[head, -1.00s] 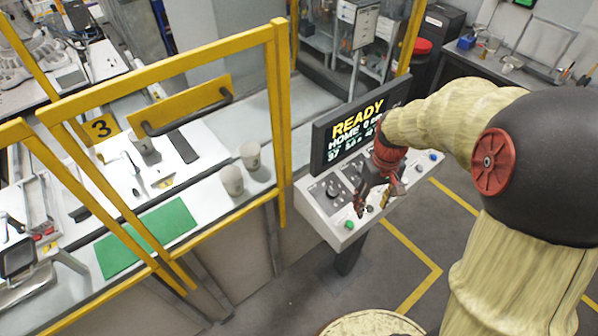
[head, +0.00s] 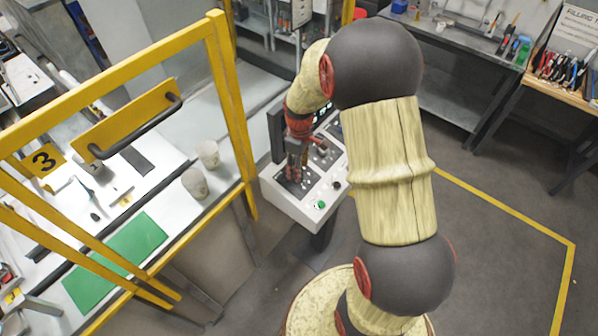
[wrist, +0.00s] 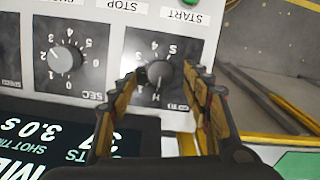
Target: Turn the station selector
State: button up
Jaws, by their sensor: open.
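The station selector (wrist: 158,77) is a round dark knob on a dark plate marked H and with digits. It lies between the fingertips of my gripper (wrist: 165,82) in the wrist view. My gripper is open, one finger on each side of the knob; I cannot tell whether either touches it. In the head view my gripper (head: 293,174) is over the left part of the white control panel (head: 288,208), and the selector cannot be made out there.
A grey knob marked SEC (wrist: 65,58) sits beside the selector. The green START button (head: 321,204) is at the panel's front. The screen (wrist: 60,150) is behind the knobs. A yellow guard frame (head: 222,100) stands left of the panel. The floor at right is clear.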

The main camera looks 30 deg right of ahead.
jog(key=shift+f, duration=1.35)
jog(key=shift+c, duration=1)
jog(key=c, duration=1)
jog(key=shift+o, duration=0.2)
